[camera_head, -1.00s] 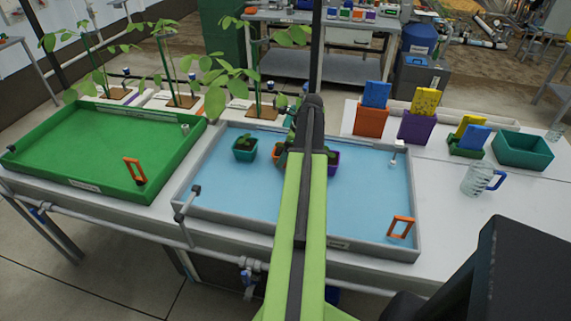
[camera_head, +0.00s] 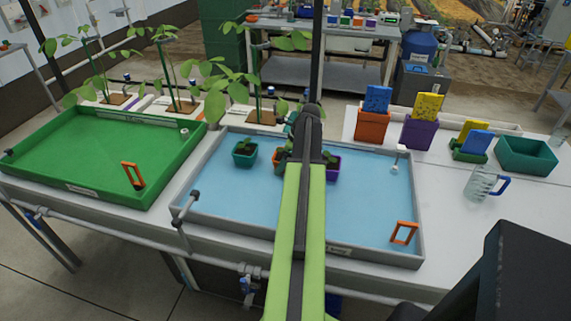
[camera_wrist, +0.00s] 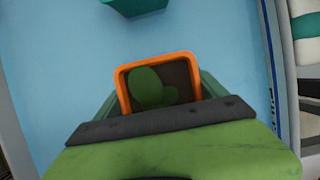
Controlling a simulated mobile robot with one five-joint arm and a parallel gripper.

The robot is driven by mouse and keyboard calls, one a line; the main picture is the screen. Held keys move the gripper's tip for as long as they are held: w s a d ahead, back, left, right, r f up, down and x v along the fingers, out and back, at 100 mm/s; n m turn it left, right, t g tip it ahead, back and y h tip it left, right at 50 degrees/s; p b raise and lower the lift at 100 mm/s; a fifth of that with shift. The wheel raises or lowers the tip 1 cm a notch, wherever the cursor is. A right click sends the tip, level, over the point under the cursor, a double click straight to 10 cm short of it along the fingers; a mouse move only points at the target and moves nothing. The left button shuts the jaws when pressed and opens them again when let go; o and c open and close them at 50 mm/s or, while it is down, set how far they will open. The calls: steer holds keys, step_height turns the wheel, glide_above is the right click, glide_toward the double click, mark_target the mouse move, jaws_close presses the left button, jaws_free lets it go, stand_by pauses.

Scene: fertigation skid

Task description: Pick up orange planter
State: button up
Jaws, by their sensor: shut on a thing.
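The orange planter (camera_wrist: 124,77) shows in the wrist view as an orange square rim around dark soil with a green seedling. My gripper (camera_wrist: 160,108) is shut on it, with a green jaw at each side of the rim. Its lower part is hidden by my gripper body. In the head view only a sliver of the orange planter (camera_head: 280,155) shows left of my arm, over the blue tray (camera_head: 225,190). I cannot tell whether the planter touches the tray floor.
A teal planter (camera_head: 244,153) stands left of the orange one, and a purple planter (camera_head: 332,168) stands right of it, partly hidden by my arm. A green tray (camera_head: 85,150) lies to the left.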

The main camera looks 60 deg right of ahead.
mark_target(280, 157)
step_height(280, 157, up, 4)
steer(key=p, duration=0.4)
steer(key=shift+r, duration=0.2)
steer(key=s+d+r+p, duration=0.3)
steer(key=s+r+p, duration=0.3)
steer(key=s, duration=0.5)
steer(key=shift+d+r+p, duration=0.2)
steer(key=shift+r+p, duration=0.1)
steer(key=shift+p, duration=0.2)
